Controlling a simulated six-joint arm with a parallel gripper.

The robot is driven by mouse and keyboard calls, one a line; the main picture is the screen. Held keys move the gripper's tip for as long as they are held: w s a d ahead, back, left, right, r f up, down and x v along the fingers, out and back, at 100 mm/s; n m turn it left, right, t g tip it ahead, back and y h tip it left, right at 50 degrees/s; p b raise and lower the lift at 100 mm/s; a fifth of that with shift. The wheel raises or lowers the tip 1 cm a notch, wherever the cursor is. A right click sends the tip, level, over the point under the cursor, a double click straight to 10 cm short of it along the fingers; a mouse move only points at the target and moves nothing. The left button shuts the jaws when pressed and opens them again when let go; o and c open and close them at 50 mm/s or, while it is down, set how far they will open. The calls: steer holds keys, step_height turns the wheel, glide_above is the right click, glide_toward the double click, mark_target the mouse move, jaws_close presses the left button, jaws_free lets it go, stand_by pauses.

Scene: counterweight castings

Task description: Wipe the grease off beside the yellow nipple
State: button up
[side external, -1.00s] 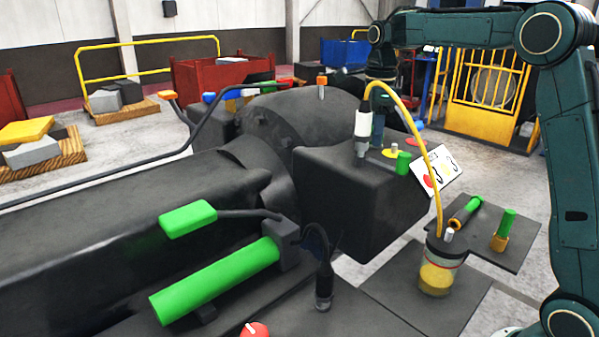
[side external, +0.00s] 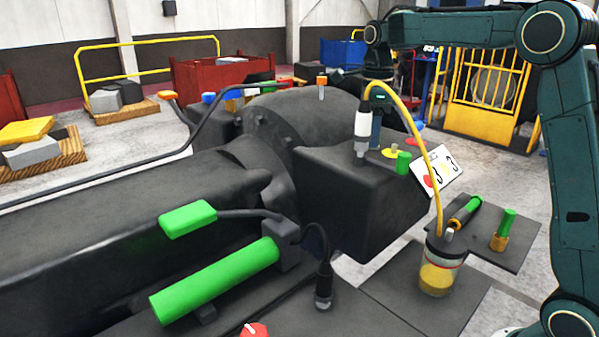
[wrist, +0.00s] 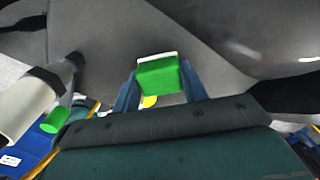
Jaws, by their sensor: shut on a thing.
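My gripper (wrist: 158,88) is shut on a green block with a white edge (wrist: 160,75), held above the dark casting in the wrist view. The yellow nipple (side external: 393,150) stands on a yellow disc on top of the dark casting block (side external: 350,185). A bit of yellow (wrist: 150,101) shows just below the held block in the wrist view. No grease smear can be made out clearly. I cannot tell whether the block touches the casting.
The white coupler (side external: 362,122) stands left of the nipple, with a yellow hose (side external: 420,135) running to a clear jar (side external: 437,275). A green cap (side external: 403,163) is just right of the nipple. A numbered card (side external: 437,172) hangs at the block's edge.

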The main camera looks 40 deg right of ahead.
steer(key=shift+d, duration=1)
steer(key=shift+a, duration=2.2)
steer(key=shift+r, duration=4.05)
steer(key=shift+r, duration=0.1)
